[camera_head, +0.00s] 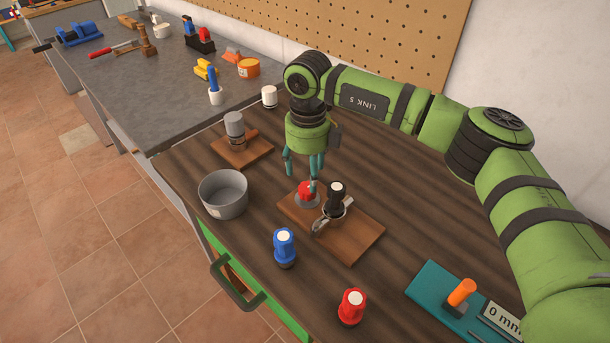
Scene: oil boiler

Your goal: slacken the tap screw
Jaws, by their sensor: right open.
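A red knob (305,189) sits on a round grey base on a wooden board (355,243) on the brown workbench. It looks like the tap screw, but I cannot be sure. My right gripper (302,181) points down over the red knob, fingers apart. My left gripper is out of view.
A grey pot (223,194) stands left of the board, with another small board (241,151) behind it. A teal tray (445,298) is at front right. The bench between them is clear.

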